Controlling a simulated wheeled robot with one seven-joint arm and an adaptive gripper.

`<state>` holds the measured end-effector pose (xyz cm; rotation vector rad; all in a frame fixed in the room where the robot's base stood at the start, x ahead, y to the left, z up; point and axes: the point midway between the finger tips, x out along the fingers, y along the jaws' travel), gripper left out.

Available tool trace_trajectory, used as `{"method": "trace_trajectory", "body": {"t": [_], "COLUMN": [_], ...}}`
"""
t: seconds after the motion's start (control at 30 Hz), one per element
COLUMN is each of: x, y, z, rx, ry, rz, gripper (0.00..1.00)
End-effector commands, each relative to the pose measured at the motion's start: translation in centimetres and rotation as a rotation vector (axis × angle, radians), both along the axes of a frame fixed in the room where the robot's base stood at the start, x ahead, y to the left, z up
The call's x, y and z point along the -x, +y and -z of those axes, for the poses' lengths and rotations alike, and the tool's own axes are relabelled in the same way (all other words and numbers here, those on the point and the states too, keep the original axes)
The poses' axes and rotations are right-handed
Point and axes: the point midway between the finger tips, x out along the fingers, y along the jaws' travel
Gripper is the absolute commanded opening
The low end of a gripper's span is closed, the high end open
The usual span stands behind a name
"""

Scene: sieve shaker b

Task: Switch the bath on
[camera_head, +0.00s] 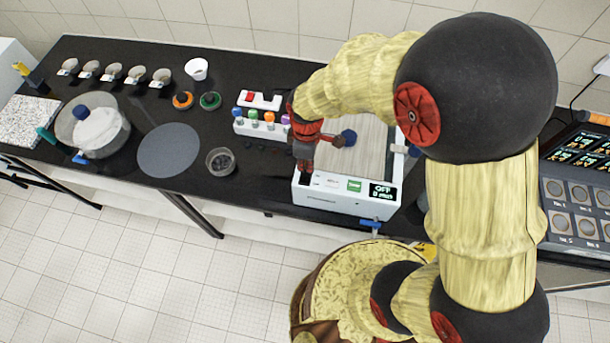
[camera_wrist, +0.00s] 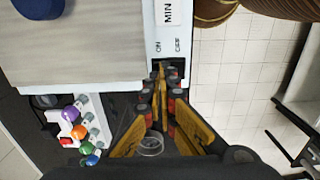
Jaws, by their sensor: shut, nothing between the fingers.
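The bath (camera_head: 335,199) is a white box with a grey lid (camera_head: 362,145) that has a blue knob. Its display (camera_head: 382,192) reads OFF and 0 min, beside a green button (camera_head: 354,186). My gripper (camera_head: 304,168) points down over the left end of the bath's front panel. In the wrist view my gripper (camera_wrist: 160,72) is shut and empty, its tips at the panel edge next to the ON label (camera_wrist: 158,47). The tips cover the spot by that label, so the switch there is mostly hidden. I cannot tell whether they touch it.
A rack of coloured-top bottles (camera_head: 262,127) stands close left of the bath. A small dark-filled bowl (camera_head: 220,161) and a grey disc (camera_head: 168,150) lie further left. A blue tap (camera_head: 370,223) sticks out below the bath's front.

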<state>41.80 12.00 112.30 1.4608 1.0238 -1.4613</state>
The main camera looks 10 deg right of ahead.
Motion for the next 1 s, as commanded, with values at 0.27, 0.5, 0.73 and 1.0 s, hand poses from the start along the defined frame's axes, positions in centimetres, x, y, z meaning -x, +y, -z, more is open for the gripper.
{"method": "trace_trajectory", "body": {"t": [0.27,0.5,0.73,1.0], "x": [0.0,0.0,0.0,0.0], "y": [0.0,0.0,0.0,0.0], "z": [0.4,0.7,1.1,1.4], "rx": [0.0,0.0,0.0,0.0], "ry": [0.0,0.0,0.0,0.0], "rz": [0.0,0.0,0.0,0.0], "gripper": [0.0,0.0,0.0,0.0]}}
